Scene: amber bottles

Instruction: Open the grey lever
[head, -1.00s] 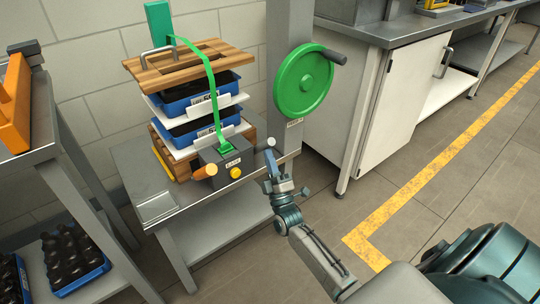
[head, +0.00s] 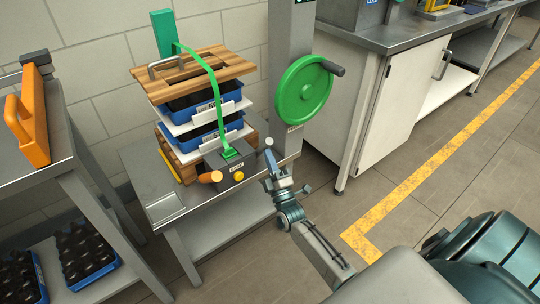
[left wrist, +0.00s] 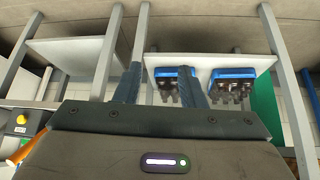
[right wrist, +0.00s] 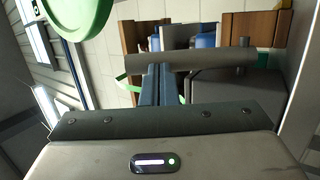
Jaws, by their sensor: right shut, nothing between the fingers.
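The grey lever (head: 271,158) shows in the head view as a short light bar with a rounded end, just right of the grey control box (head: 213,160). In the right wrist view a thick grey bar (right wrist: 190,60), which looks like the lever, lies across in front of the fingertips. My right gripper (head: 276,182) is shut and empty, its tips close to the bar; I cannot tell if they touch. The fingers also show in the right wrist view (right wrist: 160,72). My left gripper (left wrist: 160,80) is open and empty in the left wrist view, and is outside the head view.
A green handwheel (head: 303,90) is on the post. Open floor (head: 430,190) lies right.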

